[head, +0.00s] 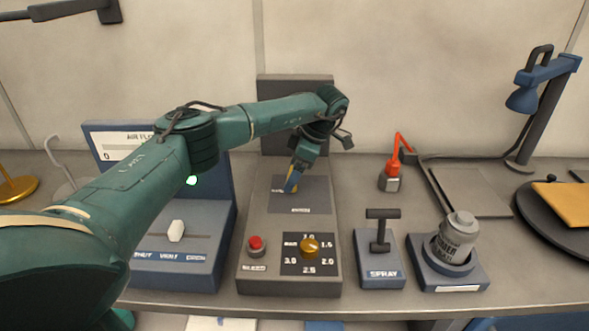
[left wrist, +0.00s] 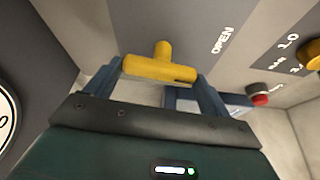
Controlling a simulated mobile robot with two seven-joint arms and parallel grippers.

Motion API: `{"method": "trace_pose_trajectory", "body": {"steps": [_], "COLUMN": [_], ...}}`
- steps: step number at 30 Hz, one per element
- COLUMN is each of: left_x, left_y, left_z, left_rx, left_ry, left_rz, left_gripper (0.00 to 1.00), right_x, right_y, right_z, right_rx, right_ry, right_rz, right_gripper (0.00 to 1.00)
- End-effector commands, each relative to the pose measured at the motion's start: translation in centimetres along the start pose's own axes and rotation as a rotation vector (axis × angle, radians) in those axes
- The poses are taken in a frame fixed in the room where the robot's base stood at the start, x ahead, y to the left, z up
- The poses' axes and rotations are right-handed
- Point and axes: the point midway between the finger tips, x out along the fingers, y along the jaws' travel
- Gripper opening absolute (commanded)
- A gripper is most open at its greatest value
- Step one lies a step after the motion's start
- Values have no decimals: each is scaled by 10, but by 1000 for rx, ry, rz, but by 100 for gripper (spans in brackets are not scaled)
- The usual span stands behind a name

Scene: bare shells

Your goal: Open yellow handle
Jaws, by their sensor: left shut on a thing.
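The yellow handle (left wrist: 158,69) is a T shape on a dark grey panel of the grey console (head: 258,215). Its crossbar lies between the two blue fingers of my left gripper (left wrist: 155,85), which is shut on it. The word OPEN is printed on the panel to the right of the handle in the left wrist view. In the head view my left gripper (head: 291,183) reaches down onto the panel and hides most of the handle. My right gripper is not in view.
A red button (head: 256,243) and a yellow knob (head: 310,246) sit on the console's near part. A blue console (head: 190,270) stands left. A spray lever (head: 381,228), a grey canister (head: 456,238) and a blue lamp (head: 540,85) stand right. My left arm covers the left side.

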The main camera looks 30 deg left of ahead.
Motion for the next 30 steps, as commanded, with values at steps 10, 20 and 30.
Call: {"method": "trace_pose_trajectory", "body": {"steps": [10, 20, 30], "left_x": [-2, -2, -1], "left_y": [2, 2, 2], "left_z": [-2, -2, -2], "left_rx": [-119, -136, -135], "left_ry": [1, 0, 0], "left_rz": [-43, -50, -51], "left_gripper": [59, 59, 94], "right_x": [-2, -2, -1], "right_y": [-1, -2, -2], "right_z": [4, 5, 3], "right_rx": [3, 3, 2], "right_ry": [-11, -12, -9], "right_rz": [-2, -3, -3], "right_gripper": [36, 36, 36]}}
